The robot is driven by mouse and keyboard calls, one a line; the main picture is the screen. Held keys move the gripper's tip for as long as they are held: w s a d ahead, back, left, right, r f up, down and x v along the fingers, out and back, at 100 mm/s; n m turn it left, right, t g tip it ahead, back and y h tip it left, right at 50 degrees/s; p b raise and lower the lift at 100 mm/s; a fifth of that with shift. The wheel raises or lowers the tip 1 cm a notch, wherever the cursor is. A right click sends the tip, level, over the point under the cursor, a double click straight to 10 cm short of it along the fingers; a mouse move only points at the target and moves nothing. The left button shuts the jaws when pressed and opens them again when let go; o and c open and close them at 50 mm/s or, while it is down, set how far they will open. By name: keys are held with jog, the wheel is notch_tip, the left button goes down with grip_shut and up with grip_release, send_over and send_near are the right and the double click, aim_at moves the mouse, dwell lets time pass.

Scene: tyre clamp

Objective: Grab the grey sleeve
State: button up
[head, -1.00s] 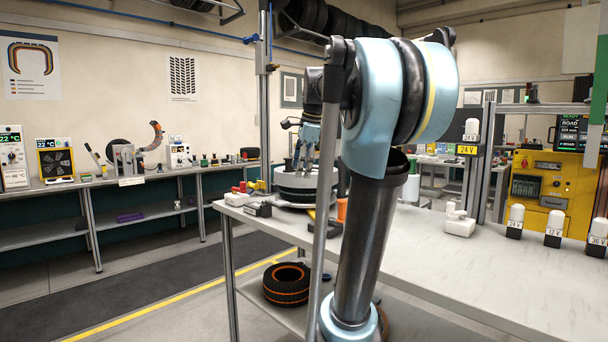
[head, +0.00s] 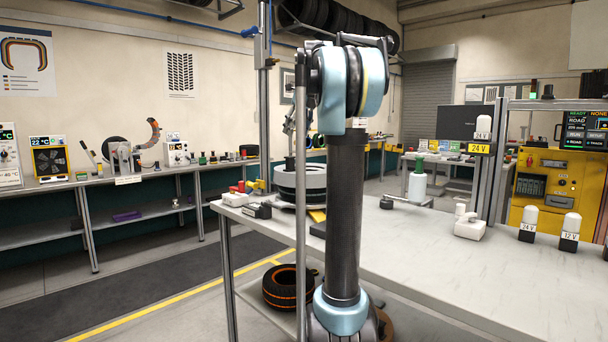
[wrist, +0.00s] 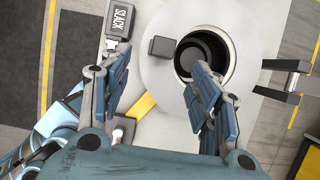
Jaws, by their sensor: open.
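In the wrist view, my gripper (wrist: 157,66) is open and empty, its two blue fingers spread over a pale round drum (wrist: 160,20). A round dark-rimmed piece with a grey inside (wrist: 190,58) sits at the middle of the drum, just beyond the right fingertip. It may be the grey sleeve, but I cannot tell for sure. A small dark grey block (wrist: 163,46) lies on the drum between the fingers. In the head view, the drum (head: 312,180) stands on the table, partly behind my arm, which hides most of my gripper.
A block marked SLACK (wrist: 118,24) lies left of the drum. A dark bracket (wrist: 287,65) is at its right. On the white table (head: 430,250) stand a pale cylinder (head: 417,187) and labelled voltage pieces (head: 528,222). An orange-banded tyre (head: 288,287) lies on the lower shelf.

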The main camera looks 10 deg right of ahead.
aim_at(290, 158)
jog(key=x, duration=0.8)
jog(key=shift+d+x, duration=0.15)
jog(key=shift+x, duration=1.15)
jog(key=shift+d+x, duration=0.2)
jog(key=shift+x, duration=1.1)
jog(key=shift+w, duration=0.2)
grip_shut()
jog(key=shift+r, duration=0.15)
